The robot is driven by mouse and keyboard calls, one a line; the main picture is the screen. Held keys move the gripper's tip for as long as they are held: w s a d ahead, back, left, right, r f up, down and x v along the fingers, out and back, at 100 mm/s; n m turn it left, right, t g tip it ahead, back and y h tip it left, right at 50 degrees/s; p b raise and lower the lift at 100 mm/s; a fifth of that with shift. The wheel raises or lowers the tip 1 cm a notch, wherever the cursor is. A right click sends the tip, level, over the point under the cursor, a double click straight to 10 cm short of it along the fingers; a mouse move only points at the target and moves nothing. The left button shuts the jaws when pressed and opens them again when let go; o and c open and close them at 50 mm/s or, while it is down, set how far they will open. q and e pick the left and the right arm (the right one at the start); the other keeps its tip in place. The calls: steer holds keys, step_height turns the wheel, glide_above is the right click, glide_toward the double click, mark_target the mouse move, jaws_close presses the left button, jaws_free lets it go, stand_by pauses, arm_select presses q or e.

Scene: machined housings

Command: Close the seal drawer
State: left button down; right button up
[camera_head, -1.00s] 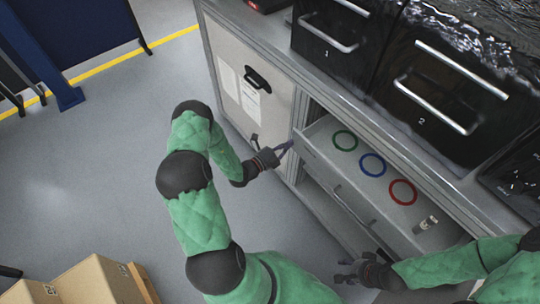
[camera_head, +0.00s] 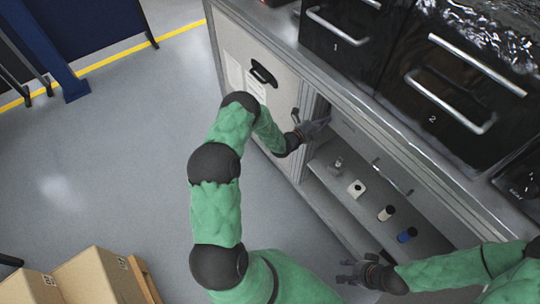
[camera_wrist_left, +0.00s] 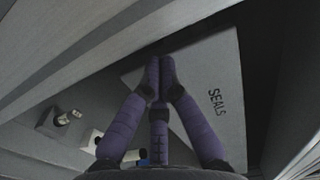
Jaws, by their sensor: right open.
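The seal drawer (camera_head: 350,135) sits pushed back under the countertop in the head view, its front and bar handle facing out. Its rings and inside are hidden. The left wrist view shows its grey front marked SEALS (camera_wrist_left: 217,103). My left gripper (camera_head: 323,124) is at the left end of the drawer front. In the left wrist view its fingertips (camera_wrist_left: 160,64) are together, with nothing between them, against or very near the panel. I cannot tell if the drawer is fully flush. My right gripper (camera_head: 350,272) is open and empty, low in front of the cabinet.
Below the drawer, an open shelf (camera_head: 345,208) holds several small parts, including a white block (camera_head: 357,188) and a blue cylinder (camera_head: 407,235). A cabinet door (camera_head: 235,50) is left of the drawer. Black numbered drawer units (camera_head: 440,75) stand on the counter. Cardboard boxes (camera_head: 95,280) are at lower left.

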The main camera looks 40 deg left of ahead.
arm_select(q)
steer(key=shift+x, duration=0.85)
arm_select(e)
steer(key=shift+s+f, duration=0.1)
steer(key=shift+f, duration=0.15)
arm_select(q)
steer(key=shift+w+r, duration=0.1)
steer(key=shift+r, duration=0.15)
steer(key=p+v, duration=0.3)
steer(key=v, duration=1.1)
steer(key=shift+s+f, duration=0.2)
steer(key=shift+f, duration=0.05)
arm_select(e)
steer(key=r, duration=0.1)
steer(key=s+r, duration=0.1)
steer(key=r, duration=0.1)
steer(key=shift+s+d+r, duration=0.2)
steer(key=shift+r, duration=0.1)
